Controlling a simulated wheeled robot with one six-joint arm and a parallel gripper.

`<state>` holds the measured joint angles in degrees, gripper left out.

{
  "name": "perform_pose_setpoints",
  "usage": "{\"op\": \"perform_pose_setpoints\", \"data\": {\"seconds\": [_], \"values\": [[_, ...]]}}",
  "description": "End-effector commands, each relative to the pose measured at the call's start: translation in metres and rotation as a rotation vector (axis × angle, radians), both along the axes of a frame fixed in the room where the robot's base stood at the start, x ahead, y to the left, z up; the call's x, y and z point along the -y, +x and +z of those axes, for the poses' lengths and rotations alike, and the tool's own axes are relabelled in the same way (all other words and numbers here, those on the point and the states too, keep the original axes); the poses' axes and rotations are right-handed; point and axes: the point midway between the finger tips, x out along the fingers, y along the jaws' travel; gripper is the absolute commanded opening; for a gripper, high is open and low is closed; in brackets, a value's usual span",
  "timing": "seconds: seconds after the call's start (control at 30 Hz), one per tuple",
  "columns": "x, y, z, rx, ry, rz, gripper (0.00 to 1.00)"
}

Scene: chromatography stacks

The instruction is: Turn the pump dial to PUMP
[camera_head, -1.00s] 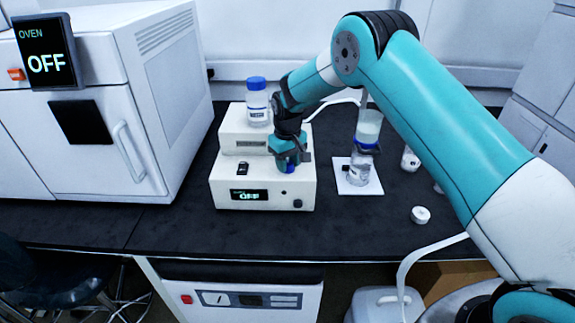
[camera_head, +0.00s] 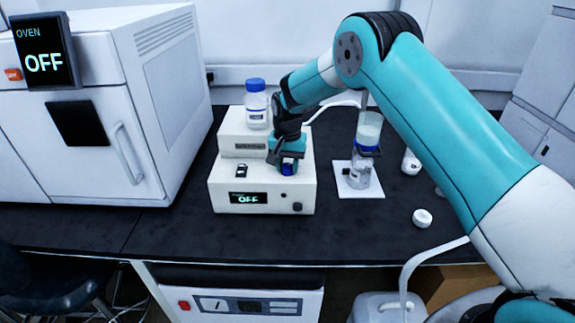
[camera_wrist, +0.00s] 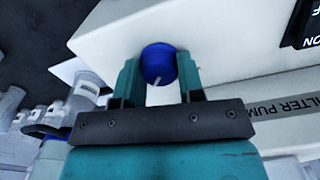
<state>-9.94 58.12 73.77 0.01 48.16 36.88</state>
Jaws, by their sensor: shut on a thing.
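The pump (camera_head: 228,172) is a cream stepped box on the black bench, and its small screen (camera_head: 248,198) reads OFF. Its dial (camera_wrist: 158,63) is a round blue knob with a pale pointer line, seen between my fingers in the wrist view; a bit of blue also shows in the head view (camera_head: 288,168). My gripper (camera_wrist: 157,72) is shut on the dial, with a teal finger on either side. In the head view my gripper (camera_head: 288,163) reaches down onto the pump's top and partly covers the dial. The dial's position labels cannot be read.
A blue-capped bottle (camera_head: 256,105) stands on the pump's upper step. The oven (camera_head: 110,105) stands at left. Bare bench lies in front.

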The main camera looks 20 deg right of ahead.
Motion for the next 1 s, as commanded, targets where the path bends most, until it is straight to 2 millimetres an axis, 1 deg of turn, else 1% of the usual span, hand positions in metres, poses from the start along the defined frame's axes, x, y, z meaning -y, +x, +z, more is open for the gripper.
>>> {"op": "perform_pose_setpoints", "data": {"seconds": [0.23,0.67,0.7,0.77,0.8,1.0], "values": [[-0.0007,0.001,0.0014,0.005,0.001,-0.049,0.12],[-0.0008,0.0012,0.0016,0.005,0.002,-0.056,0.12],[-0.0008,0.0011,0.0016,0.005,0.001,-0.056,0.45],[-0.0007,0.0009,0.0014,0.004,0.001,-0.055,0.58],[-0.0007,0.0009,0.0012,0.004,0.001,-0.055,0.61],[-0.0004,0.0004,0.0006,0.003,0.001,-0.055,0.61]]}}
